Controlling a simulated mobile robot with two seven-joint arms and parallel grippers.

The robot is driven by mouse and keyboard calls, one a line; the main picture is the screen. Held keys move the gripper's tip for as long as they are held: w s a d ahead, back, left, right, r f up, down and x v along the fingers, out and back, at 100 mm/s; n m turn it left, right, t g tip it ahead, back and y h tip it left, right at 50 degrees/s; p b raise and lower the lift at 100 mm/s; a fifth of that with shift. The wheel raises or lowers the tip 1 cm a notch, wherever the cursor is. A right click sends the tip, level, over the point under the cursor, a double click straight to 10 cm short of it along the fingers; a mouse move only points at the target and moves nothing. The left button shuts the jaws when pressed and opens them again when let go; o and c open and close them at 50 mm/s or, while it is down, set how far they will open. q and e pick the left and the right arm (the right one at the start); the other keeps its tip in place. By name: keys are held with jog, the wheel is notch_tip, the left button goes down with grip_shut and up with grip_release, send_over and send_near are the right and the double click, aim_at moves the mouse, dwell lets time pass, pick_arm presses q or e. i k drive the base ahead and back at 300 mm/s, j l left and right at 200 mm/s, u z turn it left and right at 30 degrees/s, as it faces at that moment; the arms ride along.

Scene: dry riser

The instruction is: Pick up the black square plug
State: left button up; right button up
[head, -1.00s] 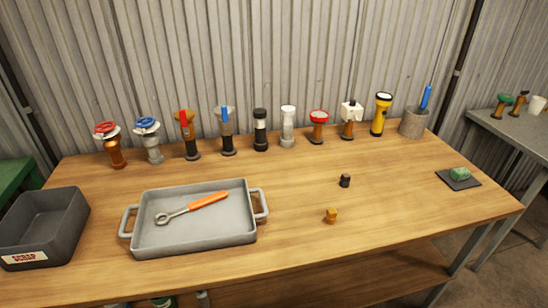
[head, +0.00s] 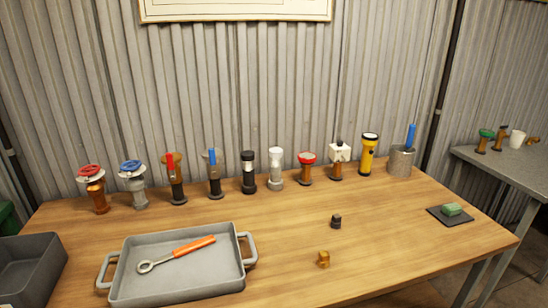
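A small black plug (head: 336,221) stands on the wooden workbench (head: 400,235), right of the centre in the head view. It looks upright, with a narrower top; at this size I cannot tell for sure that its head is square. A small brass plug (head: 323,259) sits nearer to me and slightly to its left, apart from it. Neither of my grippers shows in the head view.
A grey tray (head: 118,291) with an orange-handled wrench (head: 180,253) lies at the left, beside a dark bin (head: 50,277). Several valves and fittings, a yellow flashlight (head: 368,152) and a grey cup (head: 400,161) line the back. Bench around the black plug is clear.

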aim_at(336, 221)
jog(key=i+l, duration=0.1)
jog(key=l, duration=0.5)
jog(key=i+l, duration=0.1)
jog(key=l, duration=0.5)
jog(key=l+u, duration=0.6)
jog(key=u, duration=0.75)
